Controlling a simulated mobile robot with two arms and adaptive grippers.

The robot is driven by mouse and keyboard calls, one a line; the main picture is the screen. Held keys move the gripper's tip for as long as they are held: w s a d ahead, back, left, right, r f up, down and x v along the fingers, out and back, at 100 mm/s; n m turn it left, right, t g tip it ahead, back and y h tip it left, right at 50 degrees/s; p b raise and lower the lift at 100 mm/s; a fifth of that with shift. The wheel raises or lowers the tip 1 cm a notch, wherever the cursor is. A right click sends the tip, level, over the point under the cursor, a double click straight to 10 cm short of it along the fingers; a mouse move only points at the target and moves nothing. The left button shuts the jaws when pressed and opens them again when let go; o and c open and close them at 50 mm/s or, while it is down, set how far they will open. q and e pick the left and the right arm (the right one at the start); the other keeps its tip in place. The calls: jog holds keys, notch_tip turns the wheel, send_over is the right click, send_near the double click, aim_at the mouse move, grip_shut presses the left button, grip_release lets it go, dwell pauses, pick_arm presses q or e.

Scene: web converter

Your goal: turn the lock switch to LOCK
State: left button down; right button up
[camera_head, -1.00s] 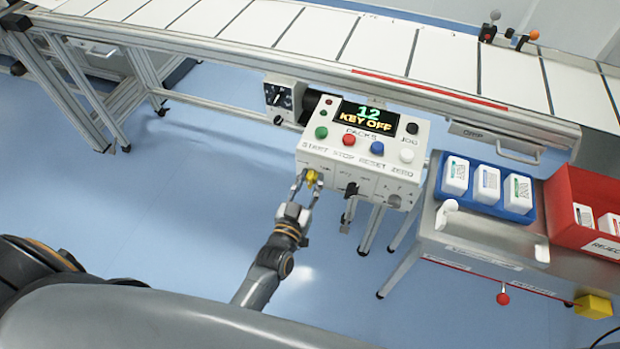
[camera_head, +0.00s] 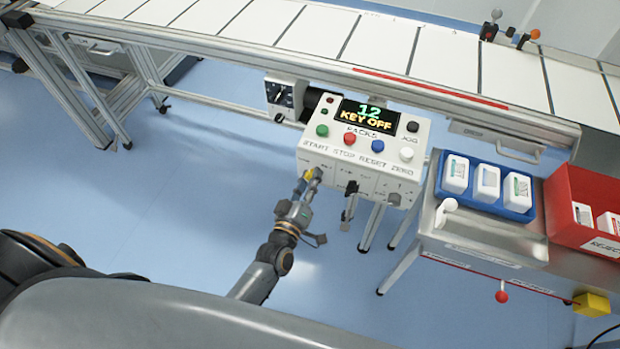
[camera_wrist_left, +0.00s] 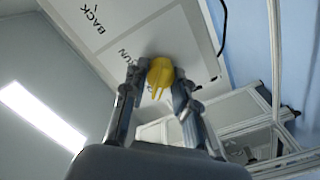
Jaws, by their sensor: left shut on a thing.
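The control box (camera_head: 347,160) hangs under the conveyor, and its display (camera_head: 367,117) reads "12 KEY OFF". A yellow knob (camera_wrist_left: 160,76) sits on the box's lower front face, beside printed words; "BACK" is legible and another ends in "UN". My left gripper (camera_head: 312,178) is at the lower left of the box, shut on the yellow knob, with a finger on each side in the left wrist view. In the head view the fingers mostly hide the knob. A black switch (camera_head: 350,187) sits further right on that face. I cannot read a LOCK label. My right gripper is out of view.
Coloured buttons line the box's sloped top, including a green one (camera_head: 322,130) and a red one (camera_head: 349,139). A steel table (camera_head: 480,235) stands to the right with a blue tray (camera_head: 516,214) and a red bin (camera_head: 580,180). The floor left of my arm is clear.

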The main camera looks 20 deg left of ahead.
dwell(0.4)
pick_arm(q)
jog(key=c, duration=1.1)
grip_release()
jog(key=shift+o, duration=0.2)
jog(key=s, duration=1.2)
jog(key=shift+a, duration=0.2)
